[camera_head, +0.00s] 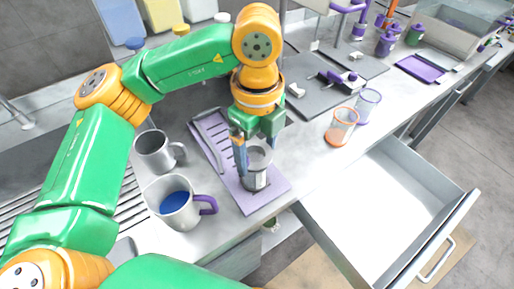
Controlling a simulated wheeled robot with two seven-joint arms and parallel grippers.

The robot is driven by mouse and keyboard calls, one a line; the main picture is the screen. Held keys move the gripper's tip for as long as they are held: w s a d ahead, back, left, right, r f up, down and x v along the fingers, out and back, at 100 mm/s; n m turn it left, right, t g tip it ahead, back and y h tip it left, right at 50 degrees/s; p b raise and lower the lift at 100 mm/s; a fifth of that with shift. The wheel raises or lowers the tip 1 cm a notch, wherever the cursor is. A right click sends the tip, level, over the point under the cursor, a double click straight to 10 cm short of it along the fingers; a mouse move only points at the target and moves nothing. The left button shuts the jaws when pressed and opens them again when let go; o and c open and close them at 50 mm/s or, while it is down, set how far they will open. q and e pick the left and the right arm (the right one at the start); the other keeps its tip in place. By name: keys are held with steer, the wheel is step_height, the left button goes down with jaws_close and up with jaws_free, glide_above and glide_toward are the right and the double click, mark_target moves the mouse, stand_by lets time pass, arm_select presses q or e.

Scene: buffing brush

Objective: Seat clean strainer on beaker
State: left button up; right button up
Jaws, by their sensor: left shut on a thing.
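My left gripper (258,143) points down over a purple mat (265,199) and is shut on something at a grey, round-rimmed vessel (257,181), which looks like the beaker. The fingers cover part of its rim, so I cannot tell whether the held thing is the strainer or whether it is seated. A blue and brown upright piece (239,155) stands at the vessel's left side; I cannot tell what it is. Two see-through cups, one orange-rimmed (341,127) and one purple-rimmed (367,106), stand on the counter to the right. My right gripper is out of view.
A grey mug (155,152) and a mug with blue inside and a purple handle (177,204) stand left of the mat. A white drawer (378,200) is open at the front right. Grey mats (318,104) lie behind. The counter between mat and cups is clear.

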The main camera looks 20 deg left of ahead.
mark_target(257, 156)
arm_select(q)
steer(key=shift+f+b, duration=0.6)
steer(key=o, duration=1)
steer(key=shift+o, duration=0.2)
step_height(257, 156, up, 11)
steer(key=p, duration=0.8)
